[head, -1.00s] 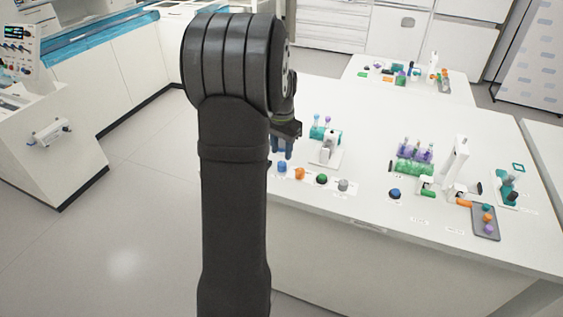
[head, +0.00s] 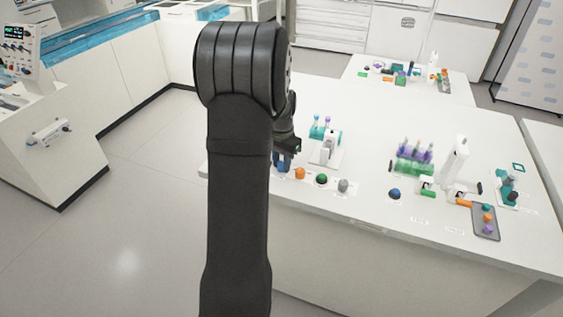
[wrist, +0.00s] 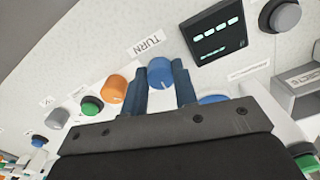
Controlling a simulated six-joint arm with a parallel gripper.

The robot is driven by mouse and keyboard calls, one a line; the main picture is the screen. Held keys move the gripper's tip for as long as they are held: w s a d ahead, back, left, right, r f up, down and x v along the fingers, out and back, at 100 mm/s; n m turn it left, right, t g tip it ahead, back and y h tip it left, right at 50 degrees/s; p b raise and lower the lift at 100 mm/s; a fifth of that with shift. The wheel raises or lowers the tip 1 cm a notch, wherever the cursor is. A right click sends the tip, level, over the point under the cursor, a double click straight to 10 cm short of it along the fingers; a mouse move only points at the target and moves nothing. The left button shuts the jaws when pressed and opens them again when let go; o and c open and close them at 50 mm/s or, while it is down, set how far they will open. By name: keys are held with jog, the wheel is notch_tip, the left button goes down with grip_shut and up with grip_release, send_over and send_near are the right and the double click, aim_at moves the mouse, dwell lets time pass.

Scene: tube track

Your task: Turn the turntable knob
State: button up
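The blue knob (wrist: 160,74) has a pale pointer line and sits beside a "TURN" label (wrist: 146,44) in the wrist view. My gripper (wrist: 160,80) is at the knob, with one dark blue finger on each side of it. The fingers are apart; I cannot tell whether they touch the knob's sides. In the head view my gripper (head: 284,160) is low over the left front of the table, and its fingers largely hide the knob there.
An orange knob (wrist: 114,89), a green button (wrist: 92,105) and a grey knob (wrist: 57,118) stand in a row left of the blue one. A dark display (wrist: 215,32) is close on the right. A white device (head: 328,146) with tubes stands behind on the table (head: 380,125).

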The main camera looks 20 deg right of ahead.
jog(key=shift+n, duration=3.4)
jog(key=o, duration=0.7)
notch_tip(320, 180, up, 18)
jog(key=shift+f, duration=0.2)
jog(key=shift+f, duration=0.1)
